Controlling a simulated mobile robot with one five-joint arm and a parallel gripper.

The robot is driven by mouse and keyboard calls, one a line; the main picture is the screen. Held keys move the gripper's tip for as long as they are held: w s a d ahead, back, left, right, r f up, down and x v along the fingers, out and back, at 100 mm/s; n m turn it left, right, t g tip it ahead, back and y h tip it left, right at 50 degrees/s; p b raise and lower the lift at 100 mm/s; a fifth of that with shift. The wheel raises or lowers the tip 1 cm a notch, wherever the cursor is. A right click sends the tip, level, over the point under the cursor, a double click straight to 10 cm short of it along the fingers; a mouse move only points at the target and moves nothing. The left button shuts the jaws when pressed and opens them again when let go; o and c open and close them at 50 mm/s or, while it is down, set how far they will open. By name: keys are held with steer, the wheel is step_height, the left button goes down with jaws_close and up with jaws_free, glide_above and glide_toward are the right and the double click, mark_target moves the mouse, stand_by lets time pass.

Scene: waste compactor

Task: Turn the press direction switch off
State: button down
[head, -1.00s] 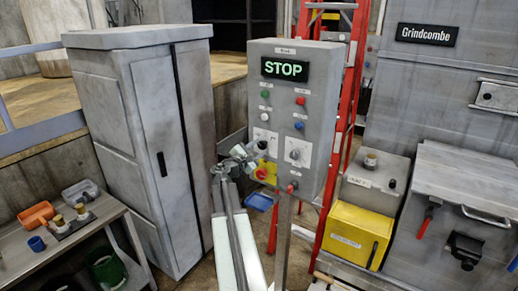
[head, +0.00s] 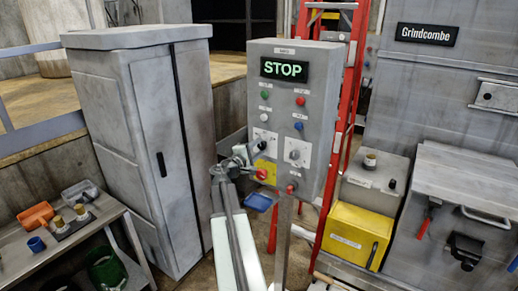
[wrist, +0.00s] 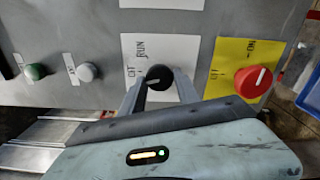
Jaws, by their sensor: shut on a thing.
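A black rotary knob (wrist: 158,77) sits on a white plate (wrist: 165,48) with small OFF and RUN lettering on the grey control panel (head: 292,118). My gripper (wrist: 159,82) is shut on this knob, with one finger on each side. A light mark shows on the left of the knob face in the wrist view. In the head view my gripper (head: 243,156) reaches the panel's left side and partly covers the knob (head: 261,144). Another plate to its right bears a grey knob (head: 294,154). I cannot read which knob is labelled press direction.
A red knob on a yellow plate (wrist: 252,82) is close to the right of my gripper in the wrist view. White (wrist: 87,71) and green (wrist: 36,71) buttons are to its left. A lit STOP display (head: 284,69) tops the panel. A red ladder (head: 335,140) stands behind.

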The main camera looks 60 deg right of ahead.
steer(key=shift+a+m, duration=0.1)
steer(key=shift+m, duration=1.2)
steer(key=shift+s, duration=0.1)
steer(key=c, duration=0.9)
jaws_free()
steer(key=a, duration=0.7)
steer(key=shift+a, duration=0.4)
